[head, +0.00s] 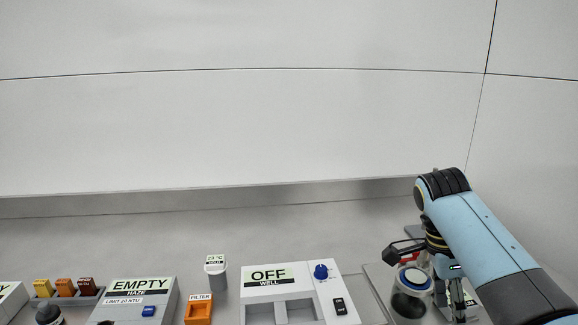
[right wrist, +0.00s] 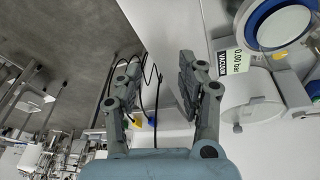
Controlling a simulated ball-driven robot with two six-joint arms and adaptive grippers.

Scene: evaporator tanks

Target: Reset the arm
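My right arm (head: 490,235) comes in from the lower right of the head view and bends down at its wrist beside a jar with a blue-and-white top (head: 412,280). In the right wrist view my right gripper (right wrist: 158,75) has its two grey fingers spread apart with nothing between them. Whether the arm touches the jar in the head view I cannot tell. My left gripper is not in view.
A bench carries a white box reading OFF WELL (head: 268,276), a box reading EMPTY HAZE (head: 140,286), an orange FILTER block (head: 199,312) and a small lidded cup (head: 215,275). A vacuum gauge label (right wrist: 231,66) sits right of the gripper. The back wall is bare.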

